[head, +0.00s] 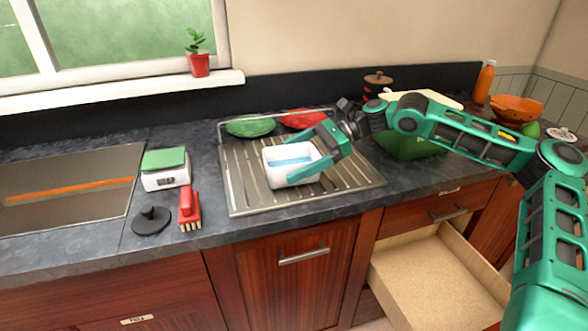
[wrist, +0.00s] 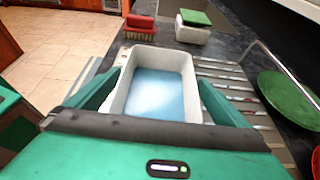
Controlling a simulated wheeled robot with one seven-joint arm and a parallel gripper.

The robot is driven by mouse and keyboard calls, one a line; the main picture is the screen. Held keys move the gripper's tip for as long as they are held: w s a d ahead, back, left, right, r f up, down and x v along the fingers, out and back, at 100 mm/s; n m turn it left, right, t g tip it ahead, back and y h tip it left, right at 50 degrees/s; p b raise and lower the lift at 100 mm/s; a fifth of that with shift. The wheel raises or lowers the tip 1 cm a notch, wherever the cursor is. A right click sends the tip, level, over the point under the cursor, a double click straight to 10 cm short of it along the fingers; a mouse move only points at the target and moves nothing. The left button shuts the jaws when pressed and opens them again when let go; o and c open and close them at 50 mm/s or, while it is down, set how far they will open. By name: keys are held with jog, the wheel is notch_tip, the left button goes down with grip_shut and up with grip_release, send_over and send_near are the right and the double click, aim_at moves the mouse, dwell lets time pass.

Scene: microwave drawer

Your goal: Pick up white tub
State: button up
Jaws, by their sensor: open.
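The white tub (head: 284,176) stands upright on the metal drainboard (head: 240,198). It is rectangular with a pale blue inside, and it also shows in the wrist view (wrist: 186,62). My gripper (head: 313,155) is open, coming in from the right. Its two green fingers lie on either side of the tub, one along each long side. In the wrist view the fingers (wrist: 158,100) flank the tub's near part. I cannot tell whether either finger touches the tub's walls.
A green plate (head: 250,127) and a red plate (head: 305,118) are in the rack behind. An open drawer (head: 440,275) juts out below right. A green bin (head: 410,145) stands right.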

jog(key=c, duration=1.3)
jog(key=shift+c, duration=0.4)
jog(key=shift+r, duration=0.15)
